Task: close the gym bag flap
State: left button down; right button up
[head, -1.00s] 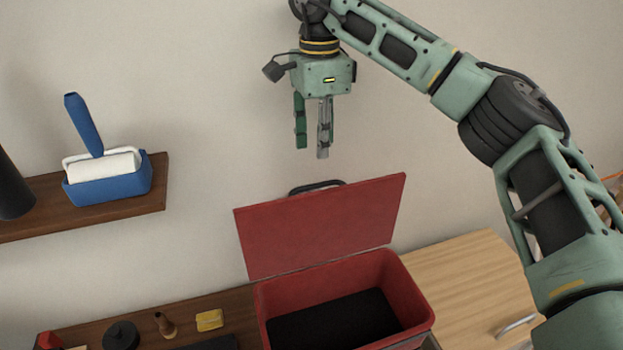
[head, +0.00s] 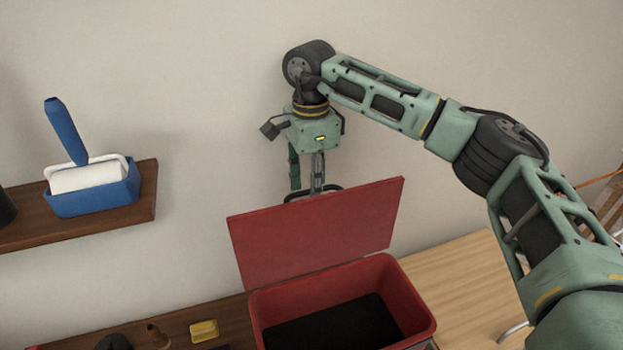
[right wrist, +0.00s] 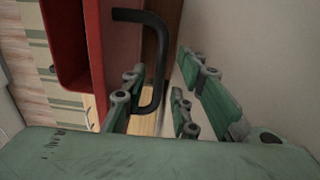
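The red gym bag (head: 413,300) stands open with a dark interior. Its red flap (head: 315,232) is raised nearly upright at the back, with a black handle (head: 330,188) on its upper edge. My right gripper (head: 306,184) points down at the flap's top edge, its fingertips partly hidden around the handle. In the right wrist view, the flap (right wrist: 100,45) is at the left and the black handle (right wrist: 157,60) reaches between the spread green fingers of the right gripper (right wrist: 160,85). The fingers look open; I cannot tell if they touch the handle. My left gripper is not in view.
The wall is close behind the flap. A shelf (head: 120,216) at left holds a blue tray (head: 95,197) with a white roller. A yellow block (head: 204,331) and other small items sit left of the bag. The light wooden surface (head: 465,285) at right is mostly clear.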

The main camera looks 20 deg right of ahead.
jog(key=shift+s, duration=0.1)
grip_shut()
dwell(0.5)
